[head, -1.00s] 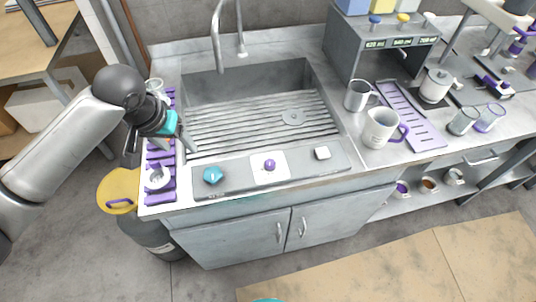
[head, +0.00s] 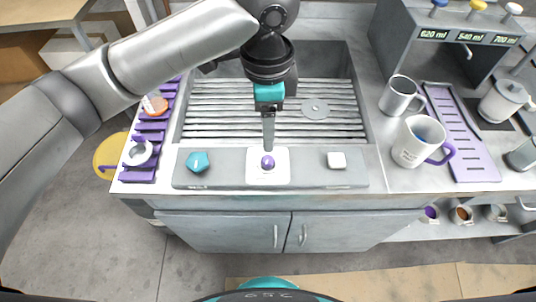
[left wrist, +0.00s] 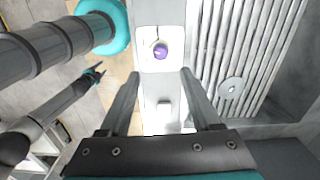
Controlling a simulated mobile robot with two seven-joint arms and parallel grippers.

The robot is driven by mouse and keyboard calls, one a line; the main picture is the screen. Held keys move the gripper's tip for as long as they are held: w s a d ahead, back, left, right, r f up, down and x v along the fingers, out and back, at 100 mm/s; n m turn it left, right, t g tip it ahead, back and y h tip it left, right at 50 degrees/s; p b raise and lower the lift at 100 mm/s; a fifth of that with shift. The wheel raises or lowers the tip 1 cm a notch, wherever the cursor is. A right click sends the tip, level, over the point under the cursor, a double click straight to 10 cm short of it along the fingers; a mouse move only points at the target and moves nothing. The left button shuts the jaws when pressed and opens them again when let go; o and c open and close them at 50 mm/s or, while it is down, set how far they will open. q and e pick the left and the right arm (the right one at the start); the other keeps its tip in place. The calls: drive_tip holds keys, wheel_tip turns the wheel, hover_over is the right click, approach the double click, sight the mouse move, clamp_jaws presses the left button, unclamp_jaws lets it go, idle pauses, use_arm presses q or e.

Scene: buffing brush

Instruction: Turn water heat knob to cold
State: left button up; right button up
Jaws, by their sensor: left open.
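A purple knob (head: 267,162) stands on a white plate in the middle of the sink's grey front panel (head: 225,169). It also shows in the left wrist view (left wrist: 160,51). A teal knob (head: 197,162) sits to its left. No readable hot or cold marking shows, so I cannot tell the purple knob's setting. My left gripper (head: 268,146) points down over the panel at the purple knob. In the left wrist view its fingers (left wrist: 161,72) are apart and empty, with the knob just beyond the tips. My right gripper (left wrist: 93,74) is small there; its jaws are unclear.
The ribbed sink (head: 200,108) lies behind the panel. A white mug (head: 420,142) and a metal mug (head: 400,96) stand to the right. A purple rack (head: 140,174) is at the left edge.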

sight(268, 159)
use_arm(q)
wheel_tip(268, 159, down, 11)
drive_tip(key=shift+r+b, duration=0.1)
drive_tip(key=shift+b, duration=0.9)
clamp_jaws()
drive_tip(key=shift+w, duration=0.1)
